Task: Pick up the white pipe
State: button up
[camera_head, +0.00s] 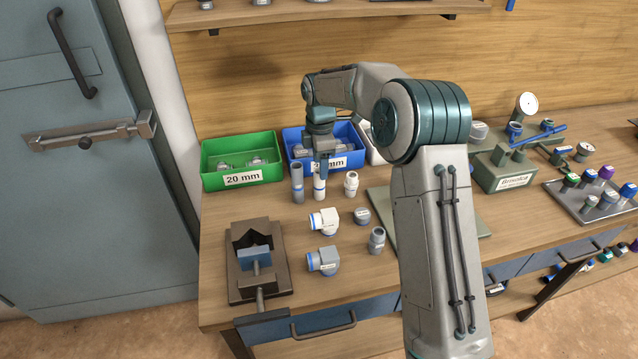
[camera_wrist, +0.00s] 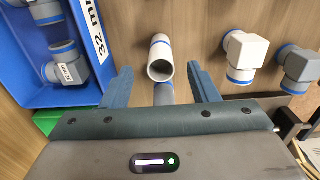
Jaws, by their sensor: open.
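The white pipe (camera_head: 319,188) is a short upright tube with a blue band, standing on the bench just right of a grey pipe (camera_head: 297,182). My gripper (camera_head: 323,172) is over the white pipe, pointing down, and partly covers its top. In the wrist view the white pipe (camera_wrist: 160,58) shows its open end, between and slightly beyond the tips of my open gripper (camera_wrist: 159,72). A gap shows on each side. A grey tube (camera_wrist: 163,95) is partly hidden between the fingers, nearer the palm.
A green bin (camera_head: 242,178) and a blue bin (camera_head: 349,160) stand behind. A white fitting (camera_head: 351,184) is close on the right. A white elbow (camera_head: 324,221), a grey elbow (camera_head: 323,261) and a vise (camera_head: 257,262) are in front.

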aim_at(319, 184)
jog(key=shift+s+a+f+p, duration=0.1)
jog(key=shift+f+p, duration=0.25)
jog(key=shift+f, duration=1.05)
jog(key=shift+a+f+p, duration=0.1)
jog(key=shift+f+p, duration=0.25)
jog(key=shift+f, duration=1)
jog(key=c, duration=1.1)
